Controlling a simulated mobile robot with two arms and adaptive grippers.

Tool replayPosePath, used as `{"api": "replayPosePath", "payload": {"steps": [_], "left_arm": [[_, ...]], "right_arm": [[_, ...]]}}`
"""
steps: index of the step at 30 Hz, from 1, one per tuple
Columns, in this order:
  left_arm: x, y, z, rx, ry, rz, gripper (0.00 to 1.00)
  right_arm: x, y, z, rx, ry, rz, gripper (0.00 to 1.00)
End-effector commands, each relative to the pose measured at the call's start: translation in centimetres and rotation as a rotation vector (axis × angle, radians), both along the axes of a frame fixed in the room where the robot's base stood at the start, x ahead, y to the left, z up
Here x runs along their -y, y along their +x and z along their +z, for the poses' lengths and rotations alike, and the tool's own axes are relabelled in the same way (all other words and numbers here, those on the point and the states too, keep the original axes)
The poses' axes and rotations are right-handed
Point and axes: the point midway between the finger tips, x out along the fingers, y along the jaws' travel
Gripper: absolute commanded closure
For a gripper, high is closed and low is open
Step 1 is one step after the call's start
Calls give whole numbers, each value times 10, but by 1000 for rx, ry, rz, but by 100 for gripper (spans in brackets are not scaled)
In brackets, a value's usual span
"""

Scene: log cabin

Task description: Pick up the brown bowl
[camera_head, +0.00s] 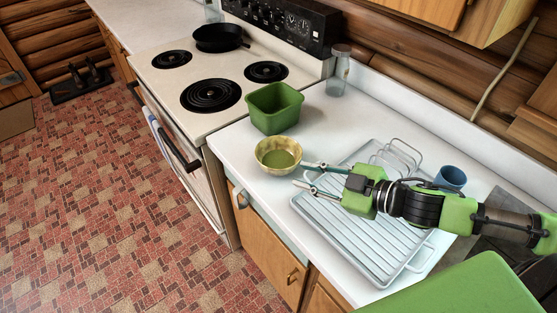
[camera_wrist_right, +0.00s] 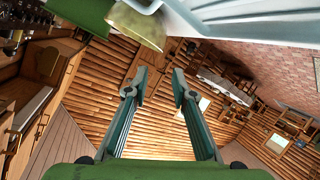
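The bowl (camera_head: 278,160) is yellowish brown with a mottled rim and a greenish inside. It stands upright on the white counter, near its front edge, in the head view. My right gripper (camera_head: 303,174) comes in from the right over the dish rack. Its two fingers are spread and point toward the bowl, with nothing between them. The fingertips appear close to the bowl's right side; I cannot tell whether they touch. In the wrist view the open fingers (camera_wrist_right: 158,88) show empty, and part of the bowl (camera_wrist_right: 138,24) is at the top. My left gripper is not in view.
A green square container (camera_head: 274,108) stands just behind the bowl. A grey dish rack (camera_head: 350,240) lies under my right gripper, with a blue cup (camera_head: 451,177) behind the arm. A glass jar (camera_head: 337,75) stands by the wall. The stove (camera_head: 180,85) holds a black pan (camera_head: 220,38).

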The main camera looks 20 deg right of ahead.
Motion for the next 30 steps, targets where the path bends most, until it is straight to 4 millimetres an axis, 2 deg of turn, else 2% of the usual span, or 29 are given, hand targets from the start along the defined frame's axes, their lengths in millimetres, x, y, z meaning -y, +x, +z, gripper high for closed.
{"api": "replayPosePath", "payload": {"steps": [6,24,30], "left_arm": [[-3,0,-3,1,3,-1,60],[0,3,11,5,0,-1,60],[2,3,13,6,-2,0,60]], "right_arm": [[-7,11,-4,3,-2,2,76],[-33,48,-20,1,0,-2,76],[-38,54,-24,-1,-2,2,76]]}}
